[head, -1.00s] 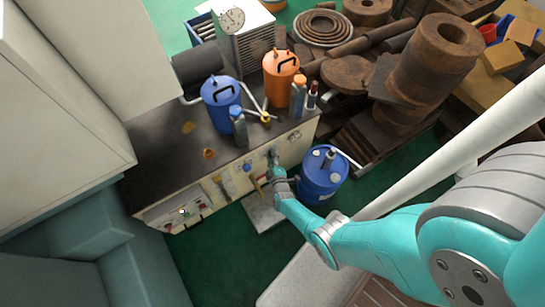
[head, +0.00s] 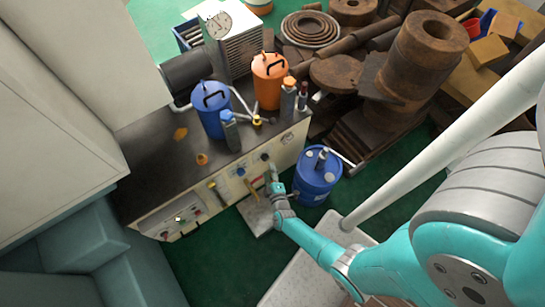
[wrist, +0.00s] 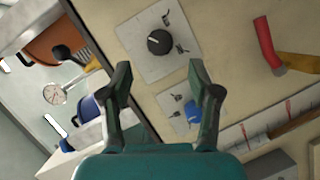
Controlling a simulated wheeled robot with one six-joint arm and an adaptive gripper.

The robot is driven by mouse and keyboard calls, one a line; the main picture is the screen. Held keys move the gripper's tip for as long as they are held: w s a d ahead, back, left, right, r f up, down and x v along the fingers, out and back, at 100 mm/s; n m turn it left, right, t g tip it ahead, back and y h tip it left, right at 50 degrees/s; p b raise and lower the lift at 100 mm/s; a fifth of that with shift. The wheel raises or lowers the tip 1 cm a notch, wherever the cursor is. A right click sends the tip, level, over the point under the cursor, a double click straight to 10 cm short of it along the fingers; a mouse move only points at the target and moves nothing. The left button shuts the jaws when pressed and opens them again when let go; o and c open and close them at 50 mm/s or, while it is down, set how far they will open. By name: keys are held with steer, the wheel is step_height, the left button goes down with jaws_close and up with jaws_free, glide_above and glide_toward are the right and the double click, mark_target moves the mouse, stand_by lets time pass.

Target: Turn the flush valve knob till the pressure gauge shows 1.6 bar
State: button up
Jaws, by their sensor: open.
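A black knob (wrist: 160,42) with a white pointer line sits on a pale square plate on the beige cabinet front, in the wrist view. A blue knob (wrist: 193,112) sits on a smaller plate below it. I cannot tell which one is the flush valve knob. My gripper (wrist: 160,68) is open and empty, its fingers apart on either side of the view, the black knob beyond the gap between the tips. In the head view my gripper (head: 272,172) is at the cabinet front. A round white dial (head: 219,25) stands on a louvred box; its reading is too small to tell.
A red-ended lever (wrist: 265,42) is right of the black knob. The worktop (head: 150,160) holds a blue canister (head: 211,108) and an orange canister (head: 269,80). A blue drum (head: 316,178) stands on the floor close right of my gripper. Rusty metal parts (head: 400,85) lie behind.

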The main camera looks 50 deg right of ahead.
steer(key=shift+v, duration=2.55)
steer(key=s+a+r+m+t+y, duration=0.1)
steer(key=s+a+r+y, duration=0.3)
steer(key=s+r, duration=0.45)
steer(key=s+a+r+m+t+y, duration=0.2)
steer(key=s+a+r, duration=0.45)
steer(key=r, duration=0.35)
steer(key=s+a+r+m+y, duration=0.1)
steer(key=s+r, duration=0.1)
steer(key=r, duration=0.5)
steer(key=s+a+r+m+y, duration=0.1)
steer(key=s+r, duration=0.2)
steer(key=r, duration=0.5)
steer(key=s+a+r+m+g+y, duration=0.1)
steer(key=s+r, duration=0.2)
steer(key=r, duration=0.5)
steer(key=shift+a+r, duration=0.15)
steer(key=shift+a, duration=0.15)
